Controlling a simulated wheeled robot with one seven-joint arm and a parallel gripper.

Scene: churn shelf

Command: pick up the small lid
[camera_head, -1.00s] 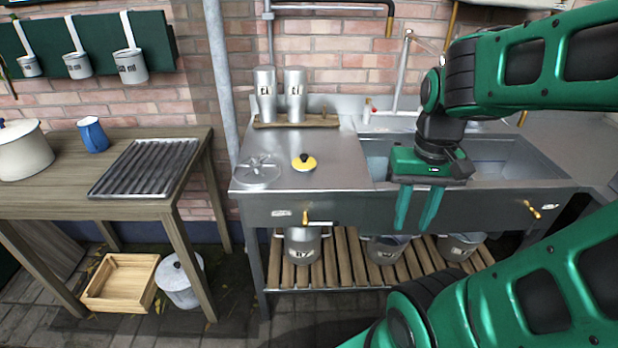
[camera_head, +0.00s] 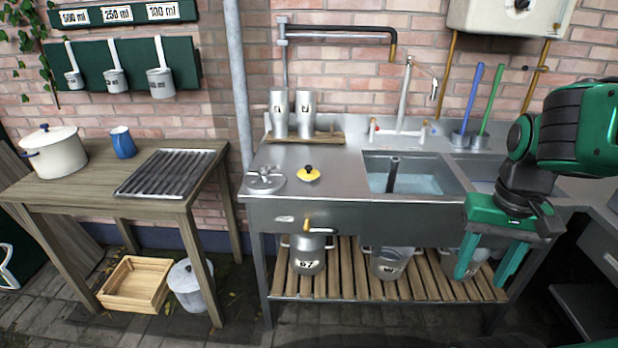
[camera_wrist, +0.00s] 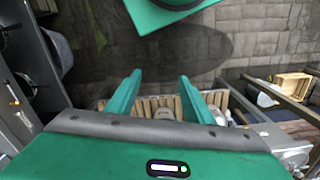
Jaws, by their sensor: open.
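A small yellow lid (camera_head: 308,175) with a black knob lies on the steel counter left of the sinks in the head view. A larger grey metal lid (camera_head: 264,181) with a raised handle lies just left of it, apart from it. My gripper (camera_head: 483,279) hangs at the right, in front of the sink unit, with its fingers spread and pointing down. It is well to the right of the yellow lid and holds nothing. In the wrist view my gripper (camera_wrist: 160,80) is open and empty; I cannot make out the yellow lid there.
Two metal cans (camera_head: 292,113) stand at the counter's back. The sink (camera_head: 385,188) and tall faucet (camera_head: 405,95) are right of the lid. A slatted shelf (camera_head: 340,285) below holds metal buckets. A wooden table (camera_head: 75,190) with a white pot (camera_head: 58,155) stands left. The counter around the lid is mostly bare.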

